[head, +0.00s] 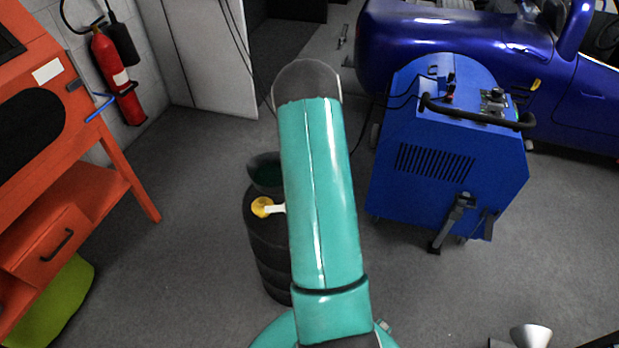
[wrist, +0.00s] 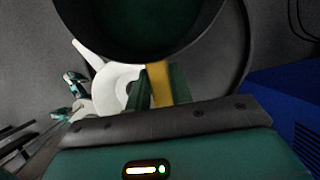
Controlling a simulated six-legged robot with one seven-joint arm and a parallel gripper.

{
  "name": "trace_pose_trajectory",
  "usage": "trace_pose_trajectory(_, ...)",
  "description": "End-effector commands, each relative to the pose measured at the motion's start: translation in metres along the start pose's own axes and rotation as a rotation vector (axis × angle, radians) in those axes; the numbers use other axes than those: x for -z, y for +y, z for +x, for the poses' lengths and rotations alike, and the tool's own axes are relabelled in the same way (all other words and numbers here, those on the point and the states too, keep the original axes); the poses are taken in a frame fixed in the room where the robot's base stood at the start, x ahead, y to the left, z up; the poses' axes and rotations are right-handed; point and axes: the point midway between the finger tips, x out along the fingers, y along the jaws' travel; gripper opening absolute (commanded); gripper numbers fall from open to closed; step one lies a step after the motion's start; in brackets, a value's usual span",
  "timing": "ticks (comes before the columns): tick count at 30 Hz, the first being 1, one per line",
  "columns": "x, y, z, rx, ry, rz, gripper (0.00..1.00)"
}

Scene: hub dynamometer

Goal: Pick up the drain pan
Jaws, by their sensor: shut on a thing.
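The drain pan (head: 265,172) is a dark round pan with a greenish inside. In the head view it shows just left of my arm, over the top of a black drum, partly hidden by the arm. In the wrist view the pan (wrist: 140,28) fills the top middle, its curved edge close to my fingers. My gripper (wrist: 158,84) is shut on the pan near that edge, with a yellow strip showing by the teal fingers. The exact contact is dark. The head view hides my gripper behind the arm. I cannot tell whether the pan touches the drum.
The black drum (head: 268,255) stands under the pan, with a yellow and white piece (head: 262,207) at its top. A blue wheeled machine (head: 440,165) stands to the right, before a blue car (head: 460,40). An orange bench (head: 75,205) is left.

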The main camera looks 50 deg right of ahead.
Motion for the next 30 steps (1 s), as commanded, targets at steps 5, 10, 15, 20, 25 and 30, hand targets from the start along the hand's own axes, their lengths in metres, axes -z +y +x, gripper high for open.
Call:
trace_pose_trajectory(5,-0.012,0.018,-0.005,0.0,-0.002,0.0,0.0)
trace_pose_trajectory(10,-0.02,0.03,-0.009,0.0,-0.002,0.0,0.0)
trace_pose_trajectory(15,-0.025,0.039,-0.011,-0.001,-0.002,0.0,0.0)
trace_pose_trajectory(20,-0.028,0.044,-0.012,0.001,-0.002,-0.001,0.0)
trace_pose_trajectory(25,-0.029,0.046,-0.013,0.0,-0.001,0.0,0.0)
trace_pose_trajectory(30,-0.029,0.047,-0.013,0.0,-0.001,0.0,0.0)
